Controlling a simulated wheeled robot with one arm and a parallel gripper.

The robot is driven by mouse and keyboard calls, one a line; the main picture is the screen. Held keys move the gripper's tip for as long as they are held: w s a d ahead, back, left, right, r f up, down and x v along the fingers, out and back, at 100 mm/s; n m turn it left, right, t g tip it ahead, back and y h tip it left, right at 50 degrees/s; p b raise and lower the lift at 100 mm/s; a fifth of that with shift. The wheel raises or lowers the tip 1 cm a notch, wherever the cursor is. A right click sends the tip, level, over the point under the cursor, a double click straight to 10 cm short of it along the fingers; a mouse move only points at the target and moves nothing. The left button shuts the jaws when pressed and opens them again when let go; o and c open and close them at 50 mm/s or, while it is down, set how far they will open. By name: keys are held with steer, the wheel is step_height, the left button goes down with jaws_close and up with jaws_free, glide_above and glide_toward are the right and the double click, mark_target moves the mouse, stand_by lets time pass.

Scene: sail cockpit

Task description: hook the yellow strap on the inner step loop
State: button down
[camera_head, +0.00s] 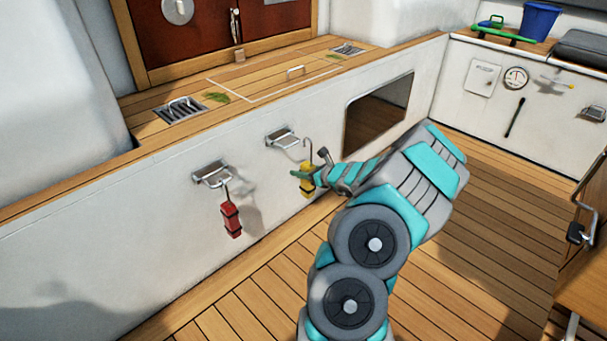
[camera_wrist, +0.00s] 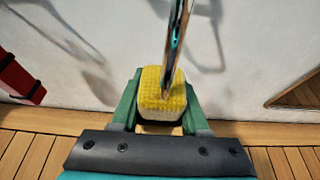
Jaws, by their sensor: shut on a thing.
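The yellow strap (camera_head: 305,184) is a bundled yellow block with a metal hook rising from its top. My gripper (camera_head: 311,178) is shut on the bundle beside the white wall. In the wrist view the yellow strap (camera_wrist: 151,96) sits between my green fingers (camera_wrist: 162,100), its hook shaft rising toward the camera. Two metal step loops are on the wall. The right step loop (camera_head: 282,138) is empty; the hook tip is a little to its right and looks apart from it. The left step loop (camera_head: 211,175) carries the red strap (camera_head: 232,219).
The red strap (camera_wrist: 20,82) is at the left edge of the wrist view. A dark recessed opening (camera_head: 378,117) lies to the right of the loops. A wooden ledge (camera_head: 295,86) runs above the wall. The plank floor (camera_head: 265,290) is clear below.

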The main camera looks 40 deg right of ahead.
steer(key=shift+w+a+b, duration=0.15)
steer(key=shift+w, duration=1.55)
steer(key=shift+w+a+b, duration=0.1)
steer(key=shift+w+b, duration=0.05)
steer(key=shift+w, duration=1.5)
steer(key=shift+f+b, duration=0.7)
steer(key=shift+f, duration=1.1)
steer(key=shift+c, duration=1.6)
jaws_free()
steer(key=shift+s, duration=0.1)
steer(key=p+v, duration=0.1)
steer(key=v, duration=0.6)
steer(key=shift+s+r, duration=0.1)
steer(key=shift+s, duration=0.3)
